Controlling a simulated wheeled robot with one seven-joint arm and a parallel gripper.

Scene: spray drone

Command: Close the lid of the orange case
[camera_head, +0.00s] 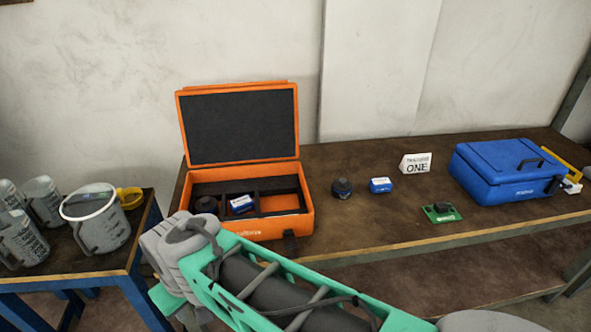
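The orange case (270,228) stands on the brown table near the wall. Its lid (240,122) is open and stands upright at the back, with its dark lining facing me. Inside the case, a dark round part sits in the left compartment and a blue-and-white box (241,204) lies in the middle one. The right compartment looks empty. My green and grey arm crosses the foreground, in front of the case and below it in the picture. The fingers of my gripper do not show.
A closed blue case (506,172) stands at right. Grey buckets (96,217) stand on the left table.

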